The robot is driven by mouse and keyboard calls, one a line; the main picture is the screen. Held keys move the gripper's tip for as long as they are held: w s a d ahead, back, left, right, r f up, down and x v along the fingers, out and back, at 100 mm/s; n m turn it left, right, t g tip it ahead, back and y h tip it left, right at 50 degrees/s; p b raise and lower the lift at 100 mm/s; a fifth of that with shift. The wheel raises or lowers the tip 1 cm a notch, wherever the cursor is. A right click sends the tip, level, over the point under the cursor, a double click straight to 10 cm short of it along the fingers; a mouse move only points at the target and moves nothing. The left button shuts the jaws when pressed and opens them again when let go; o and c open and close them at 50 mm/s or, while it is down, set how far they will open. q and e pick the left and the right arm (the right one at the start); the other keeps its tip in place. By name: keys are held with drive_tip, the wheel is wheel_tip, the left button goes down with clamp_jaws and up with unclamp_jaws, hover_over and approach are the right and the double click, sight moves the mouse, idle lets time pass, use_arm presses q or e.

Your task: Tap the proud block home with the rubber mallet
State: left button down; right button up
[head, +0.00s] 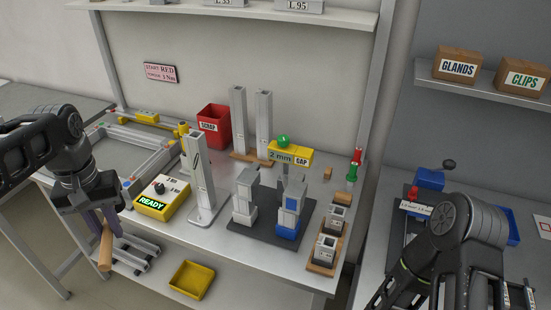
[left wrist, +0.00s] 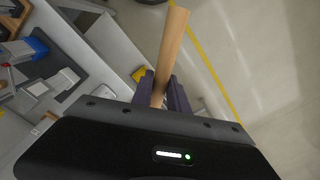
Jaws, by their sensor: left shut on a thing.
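My left gripper (head: 103,221) is shut on a wooden handle (head: 105,249), out past the front left of the bench. The handle also shows between the purple fingers in the left wrist view (left wrist: 172,45). I take it for the mallet's; no mallet head can be made out. Two block stacks stand on a dark plate (head: 265,222): a grey one (head: 244,200) and a grey-and-blue one (head: 290,208). I cannot tell which block stands proud. My right arm is at the lower right; its gripper (head: 382,293) is at the picture's bottom edge, fingers unclear.
A yellow READY box (head: 160,197) and a metal upright (head: 199,175) stand between my left gripper and the stacks. A yellow gap gauge (head: 289,154) is behind them. Small blocks sit on a wooden tray (head: 319,268) at right. A yellow bin (head: 192,280) is below.

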use_arm(q)
drive_tip(key=w+d+f+m+b, duration=0.3)
drive_tip(key=w+d+f, duration=0.8)
drive_tip(key=d+f, duration=0.3)
drive_tip(key=shift+d+f+m, duration=0.35)
drive_tip(key=shift+f+m, duration=0.05)
drive_tip(key=shift+f, duration=0.55)
drive_tip(key=shift+w, duration=0.1)
